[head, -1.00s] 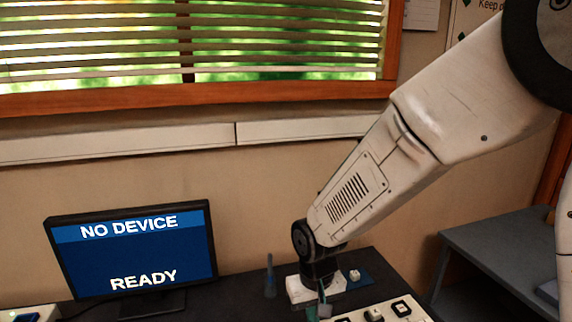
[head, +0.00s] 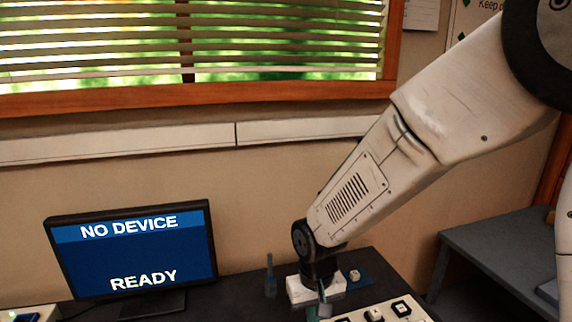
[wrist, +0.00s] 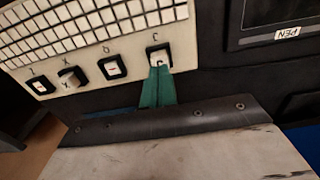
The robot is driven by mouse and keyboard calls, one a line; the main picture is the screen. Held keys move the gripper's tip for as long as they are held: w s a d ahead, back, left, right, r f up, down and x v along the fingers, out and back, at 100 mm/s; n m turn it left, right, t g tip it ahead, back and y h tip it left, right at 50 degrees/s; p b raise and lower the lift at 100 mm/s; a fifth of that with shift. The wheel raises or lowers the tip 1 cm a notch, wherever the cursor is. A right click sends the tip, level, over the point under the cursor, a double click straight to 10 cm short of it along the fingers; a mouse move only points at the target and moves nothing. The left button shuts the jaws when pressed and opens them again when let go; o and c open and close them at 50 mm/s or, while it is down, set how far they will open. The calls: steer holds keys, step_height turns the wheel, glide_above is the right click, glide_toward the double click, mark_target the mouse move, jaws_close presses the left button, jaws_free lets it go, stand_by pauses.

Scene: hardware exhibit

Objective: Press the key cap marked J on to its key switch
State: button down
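My gripper (wrist: 160,70) shows in the wrist view as two green fingers lying together with no clear gap. Their tips are at a pale key cap (wrist: 159,57) over the end black-framed switch of a light panel (wrist: 92,93). The cap's letter is too blurred to read, and the fingertips hide part of it. I cannot tell whether it is fully seated. In the head view my gripper (head: 318,311) points down at the panel's near left part, and its own body hides the contact.
Other switches line the panel, one with a raised cap (wrist: 70,77). A monitor (head: 135,250) reads "NO DEVICE" and "READY". A dark upright peg (head: 270,277) stands left of my gripper.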

steer(key=shift+f, duration=1.05)
stand_by(0.4)
steer(key=shift+r, duration=3.5)
steer(key=s+d+r+m, duration=0.1)
steer(key=s+d+r, duration=0.6)
steer(key=s+d, duration=0.2)
steer(key=s+d+r+m+t, duration=0.1)
steer(key=s+d+r+m, duration=0.1)
steer(key=s+d+r, duration=0.6)
steer(key=s+d, duration=0.2)
steer(key=d, duration=0.1)
steer(key=shift+s+d, duration=0.25)
steer(key=shift+d, duration=0.1)
